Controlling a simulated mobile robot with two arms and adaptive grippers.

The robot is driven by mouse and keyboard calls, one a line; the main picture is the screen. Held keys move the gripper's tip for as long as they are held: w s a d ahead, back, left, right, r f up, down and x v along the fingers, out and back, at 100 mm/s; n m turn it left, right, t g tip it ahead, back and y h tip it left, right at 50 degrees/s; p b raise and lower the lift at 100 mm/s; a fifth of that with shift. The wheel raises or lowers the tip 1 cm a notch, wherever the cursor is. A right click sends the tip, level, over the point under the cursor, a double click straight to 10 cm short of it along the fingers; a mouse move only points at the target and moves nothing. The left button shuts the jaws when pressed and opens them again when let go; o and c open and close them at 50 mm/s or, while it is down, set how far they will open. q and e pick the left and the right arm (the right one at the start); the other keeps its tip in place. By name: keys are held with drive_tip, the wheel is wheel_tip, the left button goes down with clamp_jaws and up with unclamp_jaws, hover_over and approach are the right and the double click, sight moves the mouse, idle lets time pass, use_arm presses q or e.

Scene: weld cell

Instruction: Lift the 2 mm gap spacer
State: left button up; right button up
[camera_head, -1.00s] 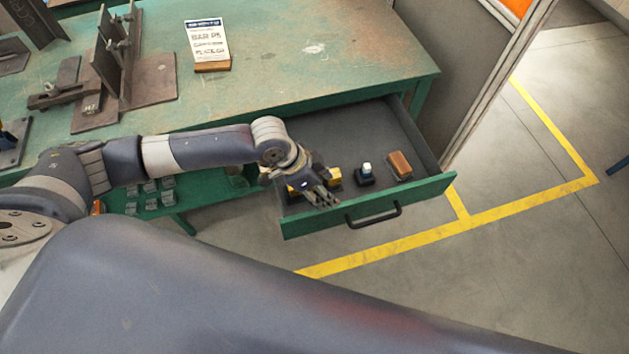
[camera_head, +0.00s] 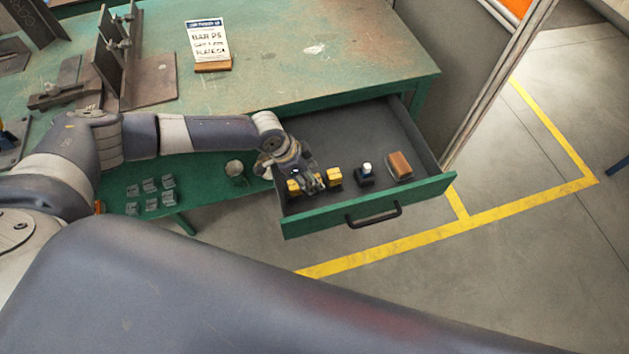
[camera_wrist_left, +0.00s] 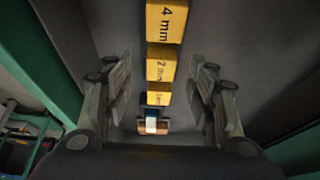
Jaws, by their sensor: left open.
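The 2 mm gap spacer (camera_wrist_left: 161,64) is a yellow block marked "2 mm" in the left wrist view. It sits in a row on the drawer floor, between the yellow 4 mm spacer (camera_wrist_left: 166,20) and a smaller yellow spacer (camera_wrist_left: 158,98) whose mark is hard to read. My left gripper (camera_wrist_left: 159,78) is open and empty, one finger on each side of the row, apart from the spacers. In the head view my left gripper (camera_head: 314,184) is over the open drawer (camera_head: 365,213) and mostly hides the 2 mm spacer. My right gripper is not in view.
A dark piece with a white top (camera_head: 366,174) and a brown block (camera_head: 399,165) stand in the drawer right of the spacers. The green bench (camera_head: 290,55) bears a sign card (camera_head: 208,42) and steel fixtures. Small grey pieces (camera_head: 150,186) lie on a lower green shelf.

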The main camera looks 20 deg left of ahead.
use_arm(q)
drive_tip(key=x, duration=0.3)
drive_tip(key=shift+w+d+f, duration=0.1)
drive_tip(key=shift+f, duration=0.1)
drive_tip(key=c, duration=1.1)
drive_tip(key=shift+r, duration=0.1)
